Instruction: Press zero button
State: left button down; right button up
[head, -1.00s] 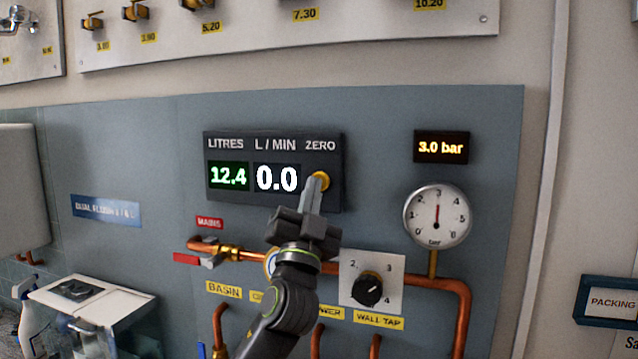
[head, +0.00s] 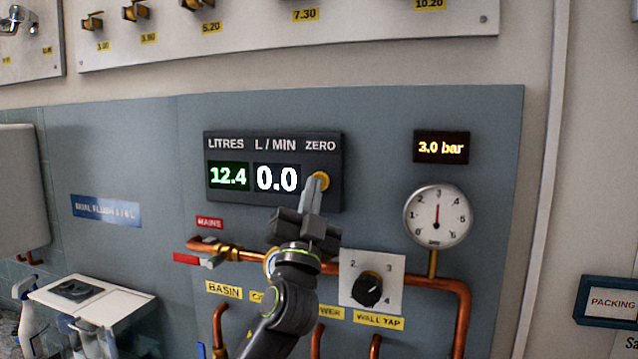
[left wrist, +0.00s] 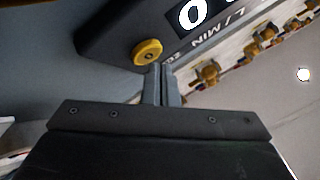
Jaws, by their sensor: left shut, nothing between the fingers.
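The yellow zero button (head: 323,181) sits under the ZERO label at the right end of the dark meter panel (head: 274,204). The panel reads 12.4 litres and 0.0 L/min. My left gripper (head: 318,180) is shut and empty, its fingertips over part of the button in the head view. In the left wrist view the round button (left wrist: 147,52) shows just left of the fingertips (left wrist: 157,68); I cannot tell whether they touch it. My right gripper is not in view.
Copper pipes (head: 380,277) run below the panel, with a selector knob (head: 367,290) and red mains lever (head: 187,259). A pressure gauge (head: 437,216) and a 3.0 bar display (head: 442,147) are at right. Taps hang on the board above.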

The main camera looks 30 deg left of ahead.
pick_arm(q)
jog(key=shift+w, duration=0.1)
dwell(0.3)
jog(key=shift+w+a+b, duration=0.1)
jog(key=shift+w+b, duration=0.2)
jog(key=shift+w, duration=0.05)
dwell(0.4)
jog(key=shift+s, duration=0.45)
dwell(0.3)
jog(key=s+d+p, duration=0.1)
jog(key=s+p, duration=0.1)
jog(key=s, duration=0.3)
jog(key=shift+s+d, duration=0.3)
jog(key=shift+s, duration=0.1)
jog(key=shift+f, duration=0.1)
dwell(0.6)
